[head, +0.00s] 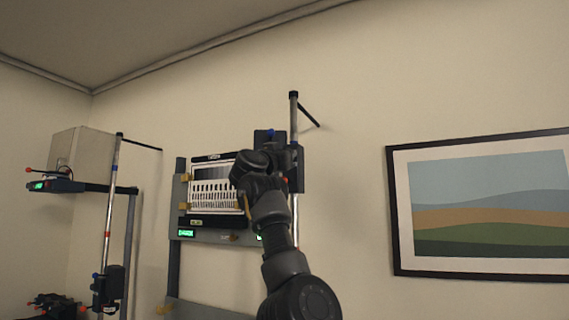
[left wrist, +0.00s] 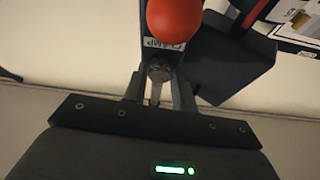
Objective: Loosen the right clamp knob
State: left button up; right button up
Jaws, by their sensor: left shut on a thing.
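In the left wrist view a grey metal clamp knob (left wrist: 159,71) with a slim shaft sits just below a label reading CLAMP. My left gripper (left wrist: 159,84) has a finger on each side of it and is shut on it. A large red ball (left wrist: 184,34) is just above, in front of a black block. In the head view my left arm reaches up to the right side of the chart panel (head: 207,186). Its wrist hides the fingertips and the knob there. My right gripper is in neither view.
A vertical pole (head: 294,215) stands right of the panel, with a black bracket (head: 300,168) on it. Another pole stand (head: 113,190) with a side arm is at the left. A framed picture (head: 395,215) hangs on the right wall. The wall between is clear.

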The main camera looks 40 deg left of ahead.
pick_arm(q)
jog(key=n+y, duration=0.1)
jog(key=n, duration=0.2)
jog(key=shift+w+d+f, duration=0.1)
jog(key=n+g+y, duration=0.1)
jog(key=n+y, duration=0.1)
jog(key=n, duration=0.2)
jog(key=shift+d+y+p, duration=0.1)
jog(key=shift+y+p, duration=0.2)
jog(key=shift+p, duration=0.1)
jog(key=n, duration=0.1)
jog(key=n+g+y+p, duration=0.1)
jog(key=n, duration=0.2)
jog(key=shift+d+r+n+g, duration=0.1)
jog(key=shift+r+n+g, duration=0.2)
jog(key=shift+g, duration=0.1)
jog(key=shift+n+g+y+p, duration=0.6)
jog(key=shift+n+y+p, duration=0.1)
jog(key=shift+n, duration=0.7)
jog(key=shift+f, duration=0.1)
jog(key=o, duration=1)
jog(key=shift+w, duration=0.1)
